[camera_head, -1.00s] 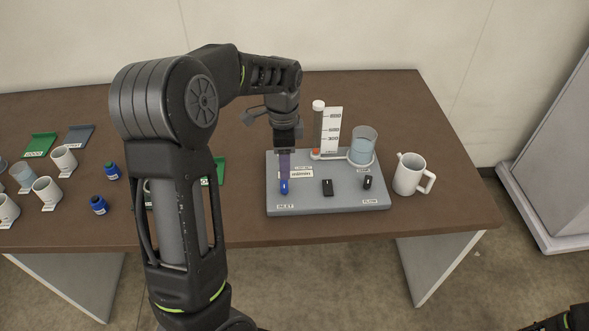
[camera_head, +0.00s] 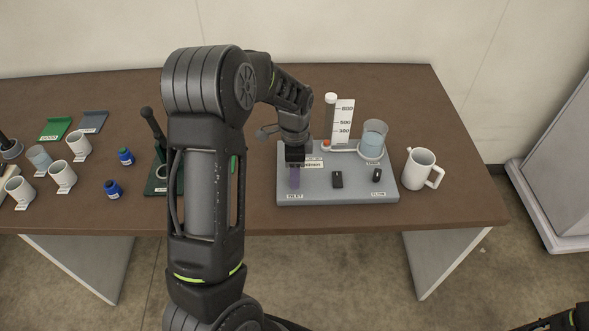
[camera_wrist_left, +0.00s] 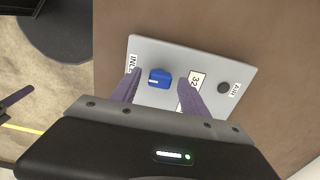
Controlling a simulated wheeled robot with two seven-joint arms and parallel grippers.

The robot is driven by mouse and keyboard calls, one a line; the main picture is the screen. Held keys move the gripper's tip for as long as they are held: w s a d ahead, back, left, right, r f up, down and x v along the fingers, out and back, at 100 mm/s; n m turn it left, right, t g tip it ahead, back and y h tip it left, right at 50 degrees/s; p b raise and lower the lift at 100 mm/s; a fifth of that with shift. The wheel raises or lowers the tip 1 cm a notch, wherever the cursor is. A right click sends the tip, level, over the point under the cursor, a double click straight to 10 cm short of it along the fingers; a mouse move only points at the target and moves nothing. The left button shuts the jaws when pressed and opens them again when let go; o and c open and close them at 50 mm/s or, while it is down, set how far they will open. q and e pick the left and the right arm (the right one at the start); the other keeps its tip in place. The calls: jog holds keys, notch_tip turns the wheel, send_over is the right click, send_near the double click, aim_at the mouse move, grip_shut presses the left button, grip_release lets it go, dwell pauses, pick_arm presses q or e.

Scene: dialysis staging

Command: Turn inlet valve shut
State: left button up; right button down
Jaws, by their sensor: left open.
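The inlet valve (camera_wrist_left: 160,78), a blue knob, stands on the grey board (camera_head: 355,195) beside a label of which "INL" can be read in the left wrist view. My left gripper (camera_wrist_left: 157,89) is open, with its purple fingers on either side of the blue knob. I cannot tell whether they touch it. In the head view my left gripper (camera_head: 294,182) points down over the board's left part, above the INLET label (camera_head: 295,196), and hides the knob.
The board also carries a black switch (camera_head: 337,180), a black knob (camera_head: 377,175), a graduated column (camera_head: 330,118) and a beaker of bluish liquid (camera_head: 373,140). A white mug (camera_head: 420,170) stands right of the board. Cups and blue-capped bottles (camera_head: 113,189) are on the left.

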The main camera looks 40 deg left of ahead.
pick_arm(q)
jog(key=shift+f, duration=0.15)
jog(key=shift+c, duration=0.4)
grip_shut()
